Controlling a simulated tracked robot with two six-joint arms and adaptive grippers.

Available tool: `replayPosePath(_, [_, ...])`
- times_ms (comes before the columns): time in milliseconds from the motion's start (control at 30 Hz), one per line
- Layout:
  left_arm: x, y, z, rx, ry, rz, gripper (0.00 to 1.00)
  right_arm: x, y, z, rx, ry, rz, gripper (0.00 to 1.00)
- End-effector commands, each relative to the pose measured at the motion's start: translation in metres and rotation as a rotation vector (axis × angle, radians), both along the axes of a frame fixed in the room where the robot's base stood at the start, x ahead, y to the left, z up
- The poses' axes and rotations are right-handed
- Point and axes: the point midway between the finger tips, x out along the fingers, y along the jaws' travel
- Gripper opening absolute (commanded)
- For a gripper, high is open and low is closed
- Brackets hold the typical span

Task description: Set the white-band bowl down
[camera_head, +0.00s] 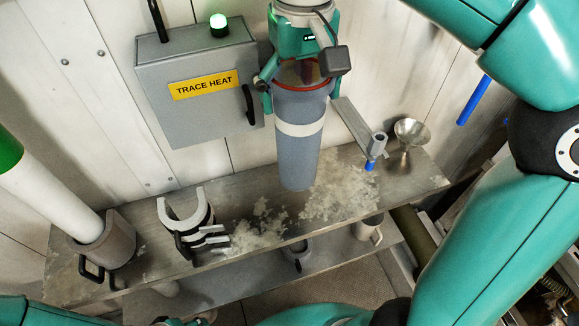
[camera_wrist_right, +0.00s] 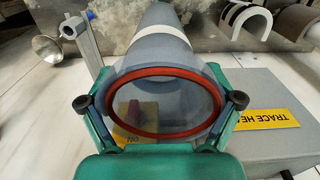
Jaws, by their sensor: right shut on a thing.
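The white-band bowl (camera_head: 303,160) is a long grey cylinder with a white band and a red ring at its open mouth. In the head view it hangs mouth-up, slightly tilted, from my right gripper (camera_head: 298,80), with its lower end over the bench (camera_head: 345,195). I cannot tell whether its base touches the bench. In the right wrist view my right gripper (camera_wrist_right: 160,102) has a finger on each side of the bowl (camera_wrist_right: 152,62), just below the red ring. My left gripper is not in view.
A grey trace heat box (camera_head: 205,130) is on the wall. A black-and-white clip rack (camera_head: 186,215) and a holder (camera_head: 118,240) with a white cylinder (camera_head: 60,190) stand left. A funnel (camera_head: 410,133) and a grey tool (camera_head: 355,125) are right. Pale frosty patches lie around the bowl.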

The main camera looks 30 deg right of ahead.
Motion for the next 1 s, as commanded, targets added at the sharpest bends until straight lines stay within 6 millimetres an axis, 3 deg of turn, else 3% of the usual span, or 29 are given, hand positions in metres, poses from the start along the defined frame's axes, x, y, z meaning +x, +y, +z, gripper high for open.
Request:
replayPosePath(100, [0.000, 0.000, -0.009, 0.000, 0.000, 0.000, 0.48, -0.002, -0.001, -0.035, 0.000, 0.003, -0.002, 0.21])
replayPosePath(333, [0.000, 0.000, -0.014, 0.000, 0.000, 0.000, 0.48, -0.001, -0.001, -0.087, -0.001, 0.002, -0.003, 0.21])
replayPosePath(833, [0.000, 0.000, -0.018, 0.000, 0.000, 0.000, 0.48, -0.001, -0.001, -0.139, 0.000, 0.000, -0.003, 0.21])
replayPosePath(1000, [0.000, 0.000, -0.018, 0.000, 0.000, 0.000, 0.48, 0.000, -0.001, -0.145, 0.001, -0.002, -0.003, 0.21])
